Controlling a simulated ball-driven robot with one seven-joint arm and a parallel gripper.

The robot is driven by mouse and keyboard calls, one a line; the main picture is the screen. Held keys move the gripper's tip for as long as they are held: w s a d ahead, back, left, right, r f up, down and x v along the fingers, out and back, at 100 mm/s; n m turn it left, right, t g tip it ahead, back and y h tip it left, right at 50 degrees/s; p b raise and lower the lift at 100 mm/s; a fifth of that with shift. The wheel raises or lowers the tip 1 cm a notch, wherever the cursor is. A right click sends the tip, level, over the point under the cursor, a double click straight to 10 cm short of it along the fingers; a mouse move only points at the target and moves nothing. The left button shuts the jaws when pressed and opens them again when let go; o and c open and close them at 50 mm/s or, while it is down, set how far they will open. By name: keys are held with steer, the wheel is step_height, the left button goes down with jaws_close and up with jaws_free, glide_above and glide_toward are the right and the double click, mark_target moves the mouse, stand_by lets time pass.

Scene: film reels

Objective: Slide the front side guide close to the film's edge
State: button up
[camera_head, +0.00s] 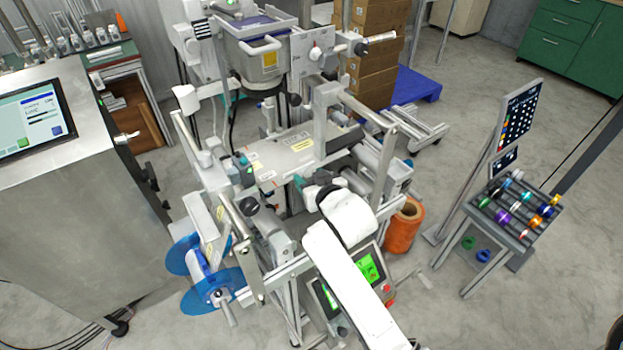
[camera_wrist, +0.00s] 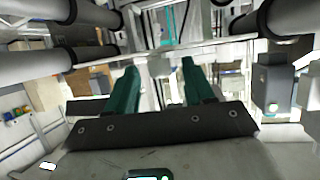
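The packaging machine (camera_head: 290,155) fills the middle of the head view. A film reel with blue flanges (camera_head: 215,285) hangs at its front left. My gripper (camera_wrist: 159,67) shows in the wrist view with two green fingers apart and nothing between them. In the head view my white arm reaches into the machine's middle, and its dark gripper end partly hides what lies there. Beyond the fingers, the wrist view shows a pale crossbar and thin teal strips (camera_wrist: 170,22). I cannot clearly make out the front side guide or the film's edge; no contact with a guide is visible.
Metal rollers (camera_wrist: 40,65) lie close on the left of the wrist view, and a grey block (camera_wrist: 272,85) is at right. A control panel (camera_head: 365,268) stands beside my arm. An orange roll (camera_head: 403,226) and a roller rack (camera_head: 515,210) are at right.

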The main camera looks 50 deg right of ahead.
steer(key=shift+s, duration=0.1)
steer(key=v, duration=1)
steer(key=shift+s+a, duration=0.25)
steer(key=shift+r, duration=0.1)
steer(key=s+a+f+n+g+y, duration=0.2)
steer(key=s+a+f+g+y, duration=0.1)
steer(key=s+a+f+g, duration=0.2)
steer(key=s+a+f+n+g+y, duration=0.2)
steer(key=s+a+f+g, duration=0.3)
steer(key=s+f, duration=0.5)
steer(key=s+n+g, duration=0.1)
steer(key=s, duration=0.1)
steer(key=shift+s+a+f+y, duration=0.2)
steer(key=shift+s+y, duration=0.2)
stand_by(1.1)
